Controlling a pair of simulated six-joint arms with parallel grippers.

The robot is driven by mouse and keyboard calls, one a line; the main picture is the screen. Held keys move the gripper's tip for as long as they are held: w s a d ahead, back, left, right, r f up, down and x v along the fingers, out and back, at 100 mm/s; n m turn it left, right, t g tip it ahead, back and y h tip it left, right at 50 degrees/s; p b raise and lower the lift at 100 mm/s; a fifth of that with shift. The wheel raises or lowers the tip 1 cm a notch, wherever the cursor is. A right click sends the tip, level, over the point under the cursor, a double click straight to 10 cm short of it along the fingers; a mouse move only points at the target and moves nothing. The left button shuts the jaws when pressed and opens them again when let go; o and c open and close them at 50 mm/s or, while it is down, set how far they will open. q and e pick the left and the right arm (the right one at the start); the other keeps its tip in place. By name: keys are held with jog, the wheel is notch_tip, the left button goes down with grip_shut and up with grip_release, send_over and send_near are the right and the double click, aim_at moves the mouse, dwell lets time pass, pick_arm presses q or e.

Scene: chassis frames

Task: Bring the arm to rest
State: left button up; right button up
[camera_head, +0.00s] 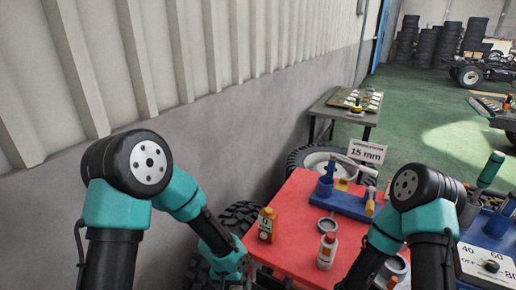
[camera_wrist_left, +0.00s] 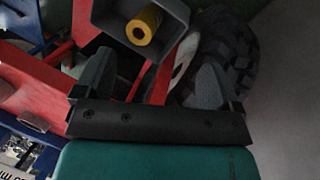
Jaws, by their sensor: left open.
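My left arm comes in from the left in the head view, its teal wrist (camera_head: 232,264) low beside the red table's left edge. In the left wrist view, my left gripper (camera_wrist_left: 150,70) has its two grey fingers spread apart, with nothing seen clamped between them. A grey angular holder (camera_wrist_left: 115,20) with a yellow cylinder (camera_wrist_left: 144,25) lies beyond the fingertips; I cannot tell the gap. My right arm (camera_head: 412,205) reaches down over the table's right side in the head view. Its gripper is out of the picture.
The red table (camera_head: 290,215) holds an orange-yellow bottle (camera_head: 267,225), a white bottle (camera_head: 327,250) with a red cap, and a blue tool stand (camera_head: 345,203). Tyres (camera_head: 238,215) stand by its left side. A grey wall runs along the left. A small side table (camera_head: 340,113) stands behind.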

pick_arm(q)
jog(key=s+a+f+n+t+h, duration=0.1)
jog(key=s+a+f+n+t, duration=0.1)
jog(key=s+a+f, duration=0.9)
jog(key=a+n, duration=0.1)
jog(key=a, duration=0.2)
jog(key=shift+a+n, duration=0.35)
jog(key=shift+n, duration=0.05)
